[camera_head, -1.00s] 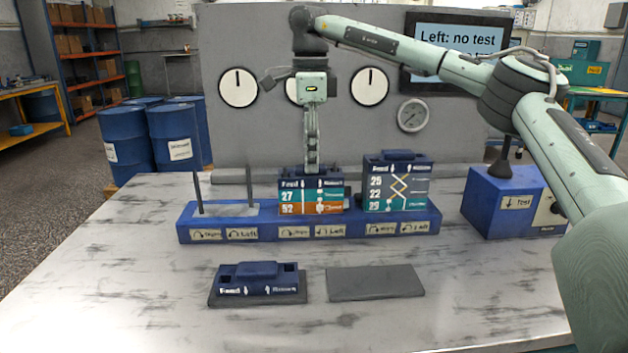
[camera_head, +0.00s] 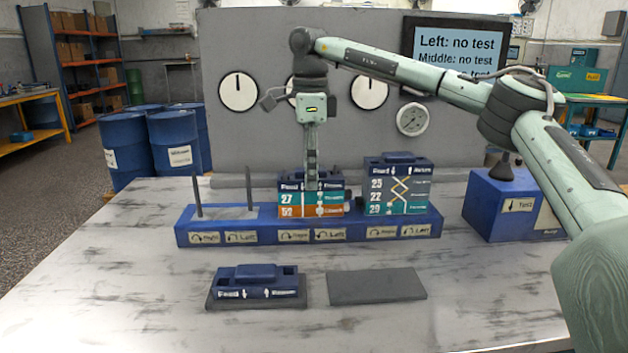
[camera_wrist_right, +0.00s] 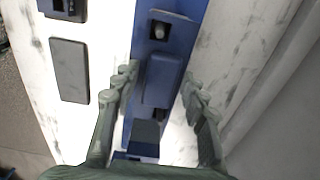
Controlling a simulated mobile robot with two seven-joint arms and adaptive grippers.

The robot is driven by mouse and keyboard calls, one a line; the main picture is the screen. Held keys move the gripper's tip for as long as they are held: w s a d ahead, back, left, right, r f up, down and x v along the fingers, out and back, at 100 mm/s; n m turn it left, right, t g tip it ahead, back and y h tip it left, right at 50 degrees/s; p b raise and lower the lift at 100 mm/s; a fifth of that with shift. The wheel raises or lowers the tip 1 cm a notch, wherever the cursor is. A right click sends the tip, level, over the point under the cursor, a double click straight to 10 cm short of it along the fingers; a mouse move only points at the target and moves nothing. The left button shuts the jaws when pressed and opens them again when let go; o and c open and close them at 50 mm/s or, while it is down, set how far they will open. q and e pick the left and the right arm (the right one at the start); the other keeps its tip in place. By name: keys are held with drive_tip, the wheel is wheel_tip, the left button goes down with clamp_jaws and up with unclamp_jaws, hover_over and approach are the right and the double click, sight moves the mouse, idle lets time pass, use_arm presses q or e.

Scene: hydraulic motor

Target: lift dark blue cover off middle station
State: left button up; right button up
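The dark blue cover (camera_head: 290,183) sits on top of the middle station (camera_head: 296,205), which has teal and orange bands on its front. My right gripper (camera_head: 312,186) points down at this cover and hides part of its middle. In the right wrist view the cover's raised block (camera_wrist_right: 162,80) lies between the two fingers of the right gripper (camera_wrist_right: 158,85). The fingers are spread on either side of it, with a narrow gap visible on the right. An end socket of the cover with a pin shows beyond it. My left gripper is not in view.
The right station (camera_head: 396,195) stands close beside, with its own cover on top. The left bay of the blue base (camera_head: 185,232) has two upright rods. Another blue cover (camera_head: 255,282) lies on a front pad; the grey pad (camera_head: 376,285) beside it is empty.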

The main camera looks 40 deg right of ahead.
clamp_jaws()
drive_tip(key=shift+r+p, duration=1.35)
drive_tip(key=shift+r, duration=0.1)
wheel_tip(320, 180, up, 10)
drive_tip(key=shift+f, duration=0.15)
idle(0.4)
